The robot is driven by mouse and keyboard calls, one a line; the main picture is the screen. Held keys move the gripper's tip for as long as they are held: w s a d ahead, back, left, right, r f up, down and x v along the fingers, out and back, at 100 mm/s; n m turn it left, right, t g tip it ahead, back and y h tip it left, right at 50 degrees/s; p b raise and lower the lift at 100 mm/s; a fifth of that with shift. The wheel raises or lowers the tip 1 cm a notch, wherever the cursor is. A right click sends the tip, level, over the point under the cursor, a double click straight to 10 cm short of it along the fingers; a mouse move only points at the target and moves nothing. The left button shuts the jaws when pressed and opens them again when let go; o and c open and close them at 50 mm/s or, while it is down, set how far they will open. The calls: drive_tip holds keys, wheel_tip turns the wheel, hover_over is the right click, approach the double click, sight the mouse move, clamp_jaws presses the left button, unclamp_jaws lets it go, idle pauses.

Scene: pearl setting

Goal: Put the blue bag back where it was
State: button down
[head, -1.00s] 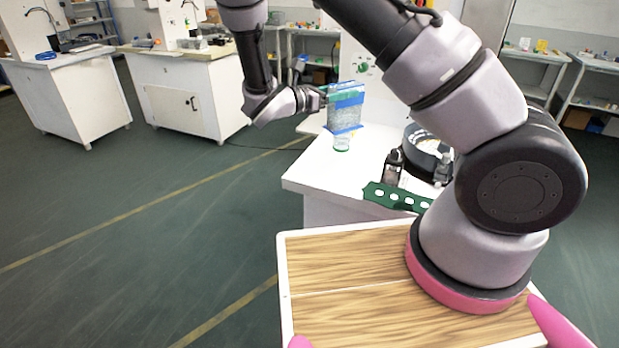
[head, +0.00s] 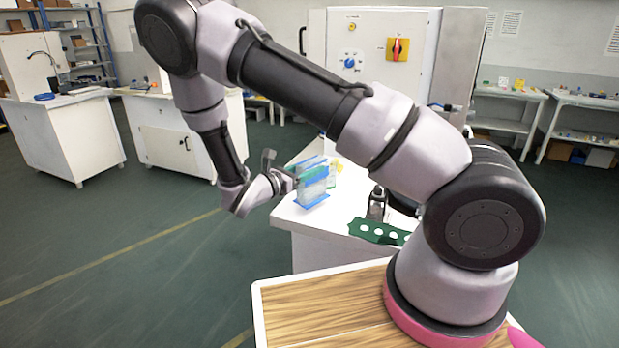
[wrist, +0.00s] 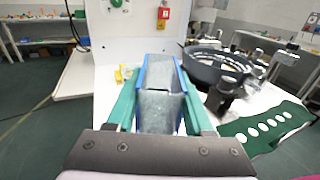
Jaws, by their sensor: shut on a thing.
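The blue bag (head: 313,190) is a clear, pale pouch with blue bands along its edges. My gripper (head: 299,176) is shut on it near its top and holds it upright over the left part of the white counter (head: 330,228). Its lower blue edge looks close to the counter top; I cannot tell whether it touches. In the wrist view the bag (wrist: 160,107) sits between my two green fingers (wrist: 160,112), with blue along both sides. Its underside is hidden there.
A green plate with round holes (head: 378,232) lies at the counter's front right. A dark round ring-shaped device (wrist: 218,66) stands right of the bag, and a yellow item (wrist: 122,75) lies left of it.

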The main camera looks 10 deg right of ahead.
drive_tip(key=shift+f, duration=1.25)
drive_tip(key=shift+f, duration=0.1)
drive_tip(key=shift+c, duration=1.4)
unclamp_jaws()
